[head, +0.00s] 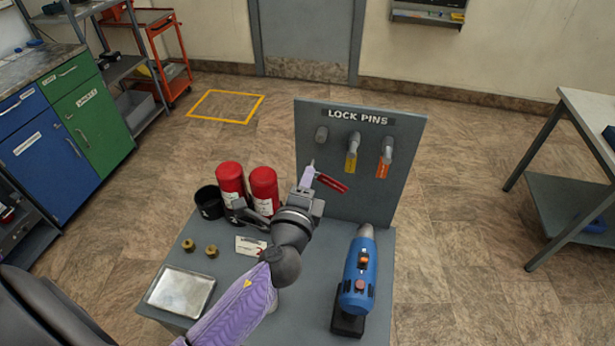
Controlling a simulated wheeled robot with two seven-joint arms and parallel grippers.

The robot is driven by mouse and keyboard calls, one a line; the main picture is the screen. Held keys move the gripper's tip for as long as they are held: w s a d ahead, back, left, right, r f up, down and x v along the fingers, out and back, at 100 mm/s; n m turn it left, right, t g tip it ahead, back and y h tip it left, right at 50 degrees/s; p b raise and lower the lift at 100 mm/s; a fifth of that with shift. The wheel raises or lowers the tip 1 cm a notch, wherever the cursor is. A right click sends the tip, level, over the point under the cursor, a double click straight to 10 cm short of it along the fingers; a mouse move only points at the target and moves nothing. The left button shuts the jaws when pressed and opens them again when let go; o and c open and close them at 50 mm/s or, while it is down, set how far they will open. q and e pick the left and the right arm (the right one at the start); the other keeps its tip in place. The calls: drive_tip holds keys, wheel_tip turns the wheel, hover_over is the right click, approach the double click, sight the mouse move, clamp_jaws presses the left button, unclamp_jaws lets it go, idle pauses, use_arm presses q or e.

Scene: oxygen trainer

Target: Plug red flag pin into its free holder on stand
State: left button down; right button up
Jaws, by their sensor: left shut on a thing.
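The grey upright stand (400,190) labelled LOCK PINS has three holders in a row. The left holder (321,134) is empty. The middle one carries a pin with a yellow flag (352,162), and the right one a pin with an orange flag (383,167). My left gripper (308,184) is shut on the red flag pin (332,183), in front of the panel and below the left holder. The red flag hangs out to the right of the fingers. The pin's tip is too small to make out clearly. My right gripper is not in view.
Two red cylinders (264,190) and a black cup (209,201) stand left of my gripper. Brass fittings (211,251), a metal tray (181,291) and a white card (250,246) lie nearer. A blue tool (360,275) stands at the right.

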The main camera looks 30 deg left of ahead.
sight(313, 161)
use_arm(q)
drive_tip(key=shift+s+r, duration=0.1)
drive_tip(key=shift+s, duration=0.1)
drive_tip(key=b+x, duration=0.1)
drive_tip(key=x, duration=0.4)
drive_tip(key=shift+w, duration=0.3)
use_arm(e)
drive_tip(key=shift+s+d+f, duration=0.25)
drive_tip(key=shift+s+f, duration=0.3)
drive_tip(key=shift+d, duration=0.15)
